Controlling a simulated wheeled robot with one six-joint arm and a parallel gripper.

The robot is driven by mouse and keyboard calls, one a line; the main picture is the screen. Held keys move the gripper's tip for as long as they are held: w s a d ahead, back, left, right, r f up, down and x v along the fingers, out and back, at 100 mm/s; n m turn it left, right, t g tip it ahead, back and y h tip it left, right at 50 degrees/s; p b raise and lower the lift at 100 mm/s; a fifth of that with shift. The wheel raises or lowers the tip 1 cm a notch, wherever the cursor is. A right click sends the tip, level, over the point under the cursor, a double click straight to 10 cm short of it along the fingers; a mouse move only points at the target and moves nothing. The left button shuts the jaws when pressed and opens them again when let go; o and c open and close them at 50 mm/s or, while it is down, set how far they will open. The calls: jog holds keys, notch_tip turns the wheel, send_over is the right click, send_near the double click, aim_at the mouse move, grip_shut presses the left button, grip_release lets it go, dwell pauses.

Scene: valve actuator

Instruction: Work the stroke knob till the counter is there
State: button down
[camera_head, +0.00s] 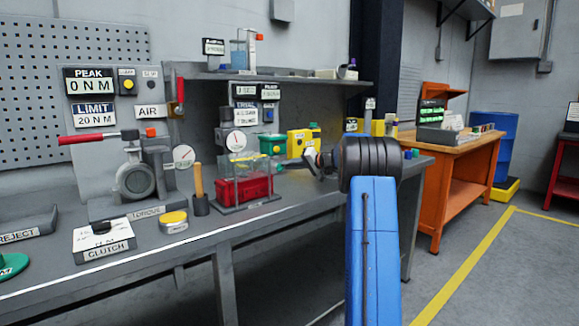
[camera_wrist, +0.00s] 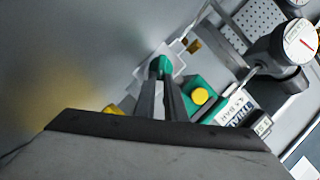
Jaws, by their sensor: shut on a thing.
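My gripper (camera_wrist: 161,80) is shut on a green knob (camera_wrist: 160,65) in the wrist view. The knob sits between the fingertips, in front of a pale square plate. In the head view my gripper (camera_head: 296,162) reaches left over the bench, beside the yellow box; my dark wrist hides part of that area, and I cannot make out the held knob there. Small displays (camera_head: 254,91) hang on the back panel above the dial gauge (camera_head: 236,141); their figures are too small to read surely. I cannot tell which one is the counter.
A green box with a yellow button (camera_wrist: 200,96) is close beside my fingers. A clear-walled rig with a red block (camera_head: 243,189) stands left of my gripper. The torque rig (camera_head: 134,182) and clutch box (camera_head: 103,243) are further left. A shelf (camera_head: 270,78) overhangs the bench.

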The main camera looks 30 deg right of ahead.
dwell(0.3)
jog(key=c, duration=1.8)
grip_release()
